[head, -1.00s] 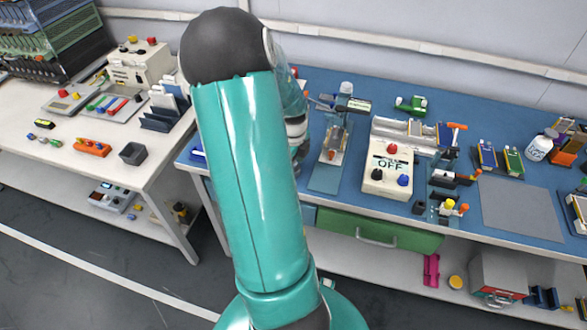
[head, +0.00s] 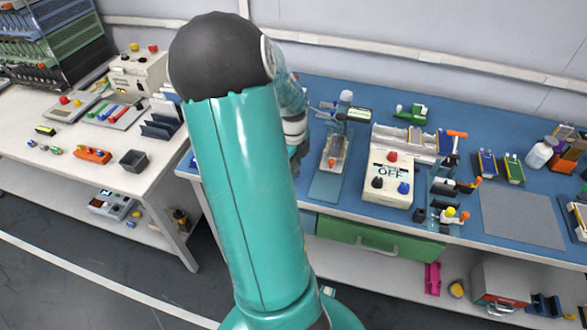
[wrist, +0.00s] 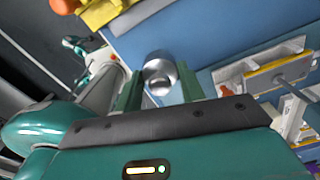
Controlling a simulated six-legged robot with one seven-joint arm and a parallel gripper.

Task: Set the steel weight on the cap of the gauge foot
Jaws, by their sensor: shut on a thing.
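The steel weight, a shiny short cylinder (wrist: 160,76), sits between the green fingers of my gripper (wrist: 160,88) in the wrist view. The gripper is shut on it, and blue surface shows beyond. In the head view my own arm hides the gripper and weight. I cannot tell for certain which part is the foot's cap.
Right of the stand are a control box (head: 391,178) marked OFF, a clamp-like fixture (head: 450,185) with orange handles, and a bare grey mat (head: 522,217). A white bench (head: 60,175) stands at left.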

